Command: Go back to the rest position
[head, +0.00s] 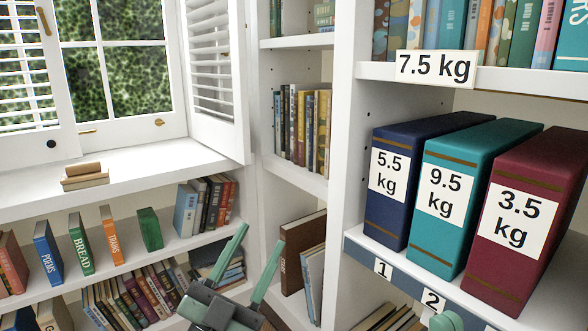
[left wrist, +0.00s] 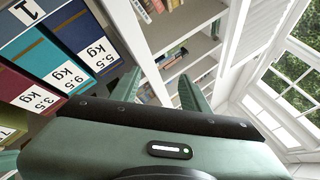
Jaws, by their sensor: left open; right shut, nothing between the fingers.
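My left gripper (head: 260,236) rises from the bottom middle of the head view. Its two green fingers are spread apart with nothing between them, in front of the lower shelves. In the left wrist view the same gripper (left wrist: 158,88) shows both fingers apart and empty, with the shelves beyond them. It touches no book or binder that I can see. The fingers and jaw of my right gripper do not show in either view.
Blue (head: 404,184), teal (head: 467,190) and maroon (head: 528,222) binders stand on the right shelf, labelled 5.5, 9.5 and 3.5 kg. A 7.5 kg sign (head: 435,68) hangs above. A white upright (head: 349,110) stands between the shelves. Books fill the left shelves below the window.

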